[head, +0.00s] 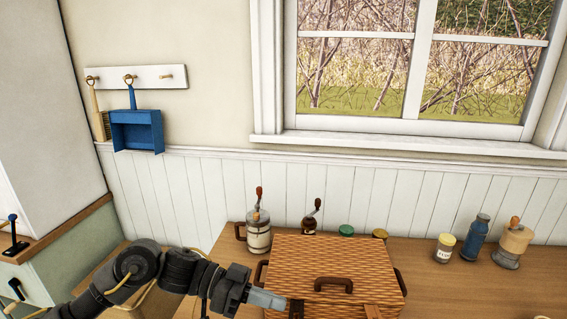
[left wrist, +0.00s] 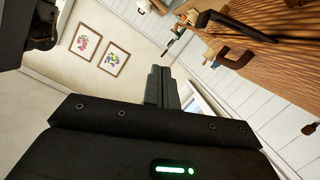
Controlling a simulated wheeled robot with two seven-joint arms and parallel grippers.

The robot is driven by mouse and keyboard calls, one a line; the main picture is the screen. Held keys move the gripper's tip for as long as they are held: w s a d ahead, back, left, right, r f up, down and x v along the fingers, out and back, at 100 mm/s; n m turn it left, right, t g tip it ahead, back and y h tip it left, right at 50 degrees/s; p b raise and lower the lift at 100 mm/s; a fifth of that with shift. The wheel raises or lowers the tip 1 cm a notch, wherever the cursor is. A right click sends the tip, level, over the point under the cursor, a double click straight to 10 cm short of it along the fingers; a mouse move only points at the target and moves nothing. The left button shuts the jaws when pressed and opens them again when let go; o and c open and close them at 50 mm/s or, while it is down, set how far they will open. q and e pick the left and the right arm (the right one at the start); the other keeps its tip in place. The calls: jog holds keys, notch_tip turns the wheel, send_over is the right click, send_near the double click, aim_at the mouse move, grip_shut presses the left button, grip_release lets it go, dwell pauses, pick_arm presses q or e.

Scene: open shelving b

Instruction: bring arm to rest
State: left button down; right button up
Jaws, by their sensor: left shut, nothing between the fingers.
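My left arm comes in from the lower left of the head view. Its gripper (head: 267,299) is shut and empty, just in front of the left part of a woven basket (head: 335,262) with a closed lid and dark handles. In the left wrist view the shut fingers (left wrist: 162,87) point up the picture, with nothing held between them. The basket's weave and a handle show at the top right of that view. My right gripper is not in view.
The basket stands on a wooden counter (head: 425,290). Behind it are a crock with a handle (head: 258,237), a small grinder (head: 310,219) and jars. A labelled jar (head: 444,247), a blue bottle (head: 475,238) and another grinder (head: 512,245) stand right. A blue dustpan (head: 137,131) hangs on the wall.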

pick_arm(q)
notch_tip(320, 180, down, 10)
jog(key=w+a+n+t+y, duration=0.2)
jog(key=n+t+y, duration=0.45)
jog(key=t, duration=0.75)
jog(key=s+a+f+n+y, duration=0.45)
jog(key=a+f, duration=0.25)
jog(key=a, duration=0.2)
jog(key=s+a+f+n+g+y, duration=0.1)
jog(key=s+a+f+g, duration=0.25)
jog(key=s, duration=0.25)
jog(key=s+a+f+n+g+y, duration=0.1)
jog(key=s+a+f+g+y, duration=0.1)
jog(key=s+a, duration=0.35)
jog(key=s+a+f+g+y, duration=0.1)
jog(key=s+a+f+g, duration=0.15)
jog(key=s, duration=0.55)
notch_tip(320, 180, down, 28)
jog(key=g, duration=0.1)
jog(key=s+a+f+g+b, duration=0.1)
jog(key=s+a+f, duration=0.1)
jog(key=s+f, duration=1.4)
jog(key=shift+s+a, duration=0.25)
jog(key=shift+s, duration=0.3)
